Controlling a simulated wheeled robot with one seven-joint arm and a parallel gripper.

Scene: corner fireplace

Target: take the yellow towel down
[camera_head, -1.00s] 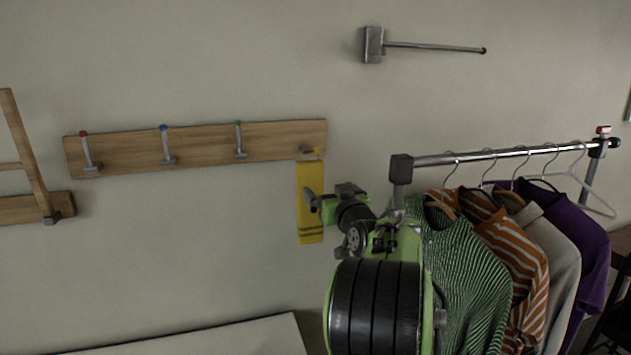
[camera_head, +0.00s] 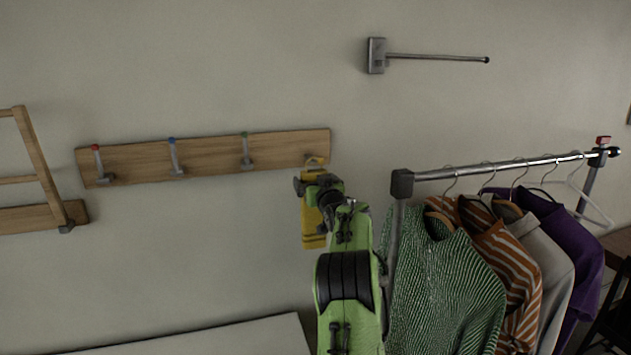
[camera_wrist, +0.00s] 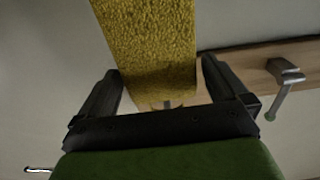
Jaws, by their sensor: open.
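The yellow towel (camera_head: 313,240) hangs by a loop from the rightmost hook (camera_head: 316,160) of the wooden wall rack (camera_head: 210,156). My gripper (camera_head: 306,186) is in front of the towel's upper part, just below that hook, and hides some of it. In the wrist view the towel (camera_wrist: 150,40) passes between the two black fingers of my gripper (camera_wrist: 160,70). The jaws are open, with a gap visible on the towel's right side. The towel's top end lies near the palm, partly hidden there.
A clothes rail (camera_head: 500,168) with several garments on hangers stands close to the right of my arm. A metal wall bar (camera_head: 435,57) is above it. Other rack hooks, including the green-tipped one (camera_head: 246,152), look empty. A wooden frame (camera_head: 40,170) is at far left.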

